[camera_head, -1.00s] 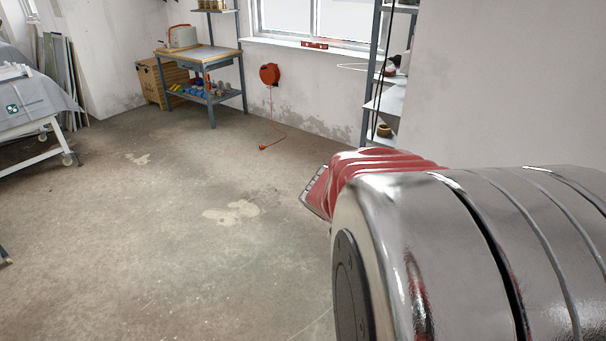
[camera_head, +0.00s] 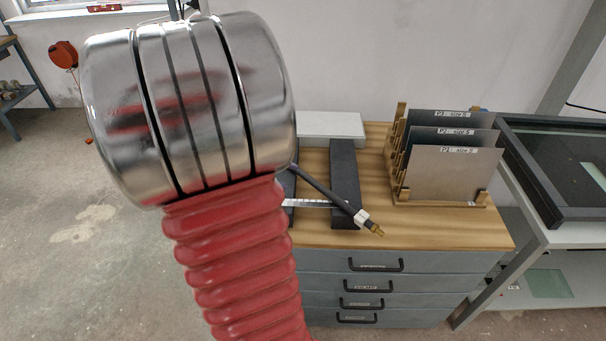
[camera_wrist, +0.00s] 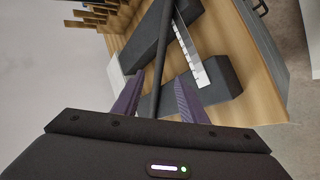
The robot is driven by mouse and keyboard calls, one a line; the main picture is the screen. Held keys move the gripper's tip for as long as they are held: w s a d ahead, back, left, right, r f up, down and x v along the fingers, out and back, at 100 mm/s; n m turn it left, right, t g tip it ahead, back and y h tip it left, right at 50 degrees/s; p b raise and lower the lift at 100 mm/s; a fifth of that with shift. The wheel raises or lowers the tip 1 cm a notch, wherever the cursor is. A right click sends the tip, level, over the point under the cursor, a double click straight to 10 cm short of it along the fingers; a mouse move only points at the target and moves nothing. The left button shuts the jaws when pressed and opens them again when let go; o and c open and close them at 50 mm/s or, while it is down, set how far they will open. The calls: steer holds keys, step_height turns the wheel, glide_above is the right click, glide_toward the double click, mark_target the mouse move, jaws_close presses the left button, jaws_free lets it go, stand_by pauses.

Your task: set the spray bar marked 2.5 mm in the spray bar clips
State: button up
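A thin black spray bar (camera_head: 325,190) with a white tag and a brass-coloured end runs slantwise over the black block on the wooden top; its mark is unreadable. My arm hides its other end. In the wrist view the bar (camera_wrist: 163,40) passes between the two purple fingers of my gripper (camera_wrist: 158,76). The fingers stand apart, with a gap visible on either side of the bar, so the gripper looks open around it. Whether the bar rests on the blocks is unclear. I cannot pick out the spray bar clips.
Two dark blocks (camera_head: 345,170) with a white scale strip (camera_head: 312,203) between them lie on the drawer cabinet (camera_head: 290,235). A wooden rack (camera_head: 484,198) of labelled plates stands at right. A black-framed glass-topped unit (camera_head: 545,205) is beyond. Open floor lies left.

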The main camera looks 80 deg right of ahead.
glide_toward(309, 181)
steer(key=x, duration=0.3)
steer(key=shift+s+d+f, duration=0.15)
steer(key=shift+s+d, duration=0.1)
steer(key=shift+d, duration=0.05)
steer(key=shift+x, duration=2.6)
jaws_close()
